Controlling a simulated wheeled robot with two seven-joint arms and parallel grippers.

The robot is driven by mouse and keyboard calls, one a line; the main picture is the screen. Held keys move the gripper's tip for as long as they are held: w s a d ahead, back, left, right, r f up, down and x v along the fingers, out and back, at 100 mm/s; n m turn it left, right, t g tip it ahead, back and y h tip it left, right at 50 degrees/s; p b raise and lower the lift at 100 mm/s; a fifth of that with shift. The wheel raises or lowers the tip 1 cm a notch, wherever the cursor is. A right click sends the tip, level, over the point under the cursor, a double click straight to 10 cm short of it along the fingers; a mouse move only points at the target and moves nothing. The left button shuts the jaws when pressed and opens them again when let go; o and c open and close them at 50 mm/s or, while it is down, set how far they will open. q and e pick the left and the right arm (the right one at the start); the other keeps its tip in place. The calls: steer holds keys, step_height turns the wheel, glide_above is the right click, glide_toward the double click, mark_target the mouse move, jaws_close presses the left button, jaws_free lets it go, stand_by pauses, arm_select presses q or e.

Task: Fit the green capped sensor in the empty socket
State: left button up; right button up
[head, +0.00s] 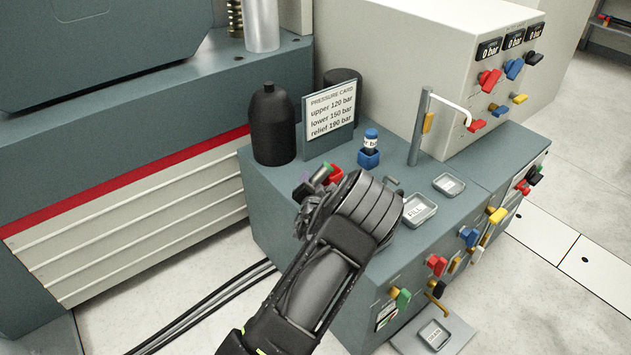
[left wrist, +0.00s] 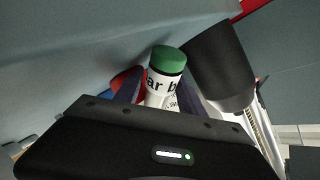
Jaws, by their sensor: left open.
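The green capped sensor (left wrist: 168,72) has a white body with black lettering. In the left wrist view it stands between the fingers of my left gripper (left wrist: 162,92), which is open around it. In the head view my left gripper (head: 313,182) is over the panel top in front of the pressure card, and only a bit of green shows at it. A red block (head: 336,174) sits just beside the gripper, partly hidden by it. A blue-capped sensor (head: 370,139) stands upright in a blue socket (head: 368,158). I cannot make out an empty socket. My right gripper is not in view.
A black bottle (head: 271,125) and the pressure card (head: 331,112) stand close behind the gripper. Small trays (head: 418,209) lie to the right, one marked FILL. A grey post (head: 418,130) with a handle rises beyond. Coloured valve handles (head: 437,265) line the front.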

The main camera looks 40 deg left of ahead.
mark_target(312, 178)
arm_select(q)
steer(key=shift+c, duration=0.2)
jaws_close()
stand_by(0.5)
step_height(312, 178, up, 10)
steer(key=shift+p, duration=0.9)
steer(key=shift+r, duration=0.1)
